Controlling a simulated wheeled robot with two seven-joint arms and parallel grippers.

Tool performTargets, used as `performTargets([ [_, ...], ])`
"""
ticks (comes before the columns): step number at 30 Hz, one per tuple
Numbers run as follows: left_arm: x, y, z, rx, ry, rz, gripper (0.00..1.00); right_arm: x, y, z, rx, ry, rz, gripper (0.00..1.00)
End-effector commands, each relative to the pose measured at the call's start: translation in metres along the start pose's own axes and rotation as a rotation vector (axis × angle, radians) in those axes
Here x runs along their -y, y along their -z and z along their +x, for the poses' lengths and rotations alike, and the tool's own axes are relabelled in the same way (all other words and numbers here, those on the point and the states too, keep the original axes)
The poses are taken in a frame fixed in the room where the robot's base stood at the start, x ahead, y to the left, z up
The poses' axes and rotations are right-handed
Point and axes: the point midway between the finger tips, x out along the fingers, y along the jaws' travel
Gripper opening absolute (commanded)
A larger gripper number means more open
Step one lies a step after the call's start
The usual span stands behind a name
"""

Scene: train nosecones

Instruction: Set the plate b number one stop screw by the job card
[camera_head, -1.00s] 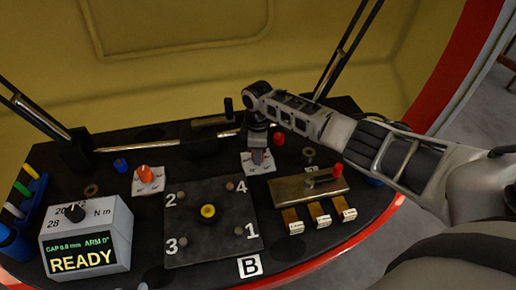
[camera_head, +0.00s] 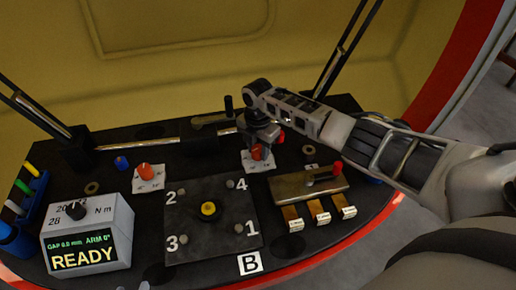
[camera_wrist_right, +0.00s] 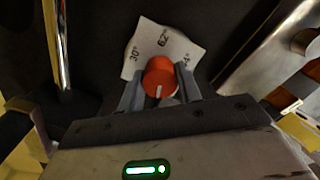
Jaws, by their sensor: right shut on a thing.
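The dark plate (camera_head: 210,250) has corners numbered 1 to 4, a yellow-and-black round piece (camera_head: 208,209) at its middle and a "B" label (camera_head: 249,264) by its near edge. A small grey stop screw (camera_head: 239,229) is beside the number 1. My right gripper (camera_head: 261,146) is behind the plate, shut on an orange-red knob (camera_head: 257,153). In the right wrist view the knob (camera_wrist_right: 159,76), with a white pointer line, sits between the fingers over a white card (camera_wrist_right: 145,45) marked with angles; "30°" and "62" show, the third is partly hidden. My left gripper is out of view.
A grey box (camera_head: 88,235) at left reads "GAP 0.0 mm ARM 0°" and "READY". Another orange knob (camera_head: 144,170) stands on a card behind the plate. A brass block (camera_head: 290,187) with a red-tipped lever and several hanging tags is right of the plate.

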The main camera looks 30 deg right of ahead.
Motion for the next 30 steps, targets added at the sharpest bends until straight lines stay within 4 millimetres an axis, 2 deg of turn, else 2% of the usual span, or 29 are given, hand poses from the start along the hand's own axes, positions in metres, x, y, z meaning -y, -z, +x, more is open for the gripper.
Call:
performTargets([
  [15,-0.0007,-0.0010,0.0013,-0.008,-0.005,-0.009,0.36,-0.0007,0.0011,-0.0003,-0.003,-0.001,-0.452,0.12],
  [22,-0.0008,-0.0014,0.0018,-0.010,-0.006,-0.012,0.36,-0.0005,0.0013,-0.0005,-0.004,-0.002,-0.578,0.12],
  [30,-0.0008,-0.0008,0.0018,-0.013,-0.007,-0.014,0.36,-0.0004,0.0014,-0.0006,-0.004,-0.001,-0.647,0.12],
])
